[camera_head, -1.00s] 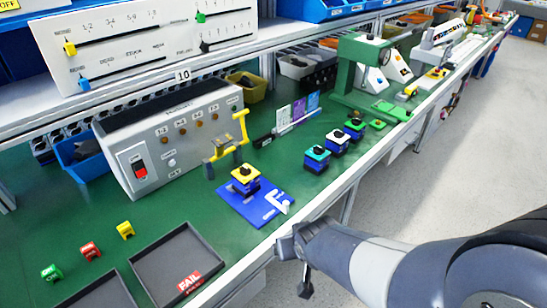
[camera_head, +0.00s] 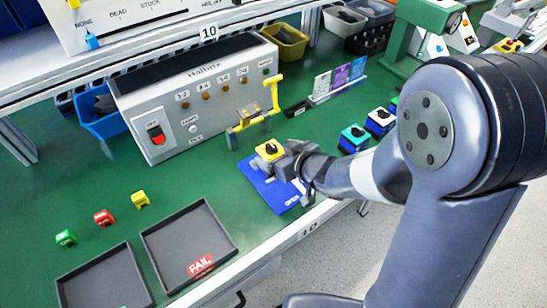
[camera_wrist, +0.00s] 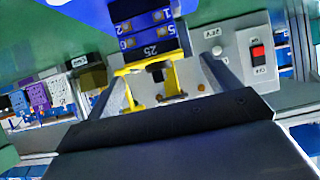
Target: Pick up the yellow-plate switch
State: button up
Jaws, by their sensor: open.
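The yellow-plate switch (camera_head: 269,149) has a yellow top with a black knob and sits on the blue board (camera_head: 262,190). My gripper (camera_head: 287,160) is beside it on its right, low over the board, and hides part of it. In the wrist view the switch's blue body (camera_wrist: 148,30), with white numbers, is at the top, ahead of and roughly between the fingers of my open gripper (camera_wrist: 163,75). I cannot tell whether the fingers touch it.
A yellow clamp-like fixture (camera_head: 254,118) stands just behind the switch. A grey control box (camera_head: 198,100) is behind it. Teal (camera_head: 353,138) and white-topped (camera_head: 380,122) switches stand to the right.

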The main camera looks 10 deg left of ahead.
aim_at(268, 148)
jog(key=shift+x, duration=3.1)
jog(key=shift+d+f, duration=0.1)
jog(key=shift+d, duration=0.1)
jog(key=shift+c, duration=0.2)
jog(key=c, duration=1.1)
jog(key=shift+c, duration=0.2)
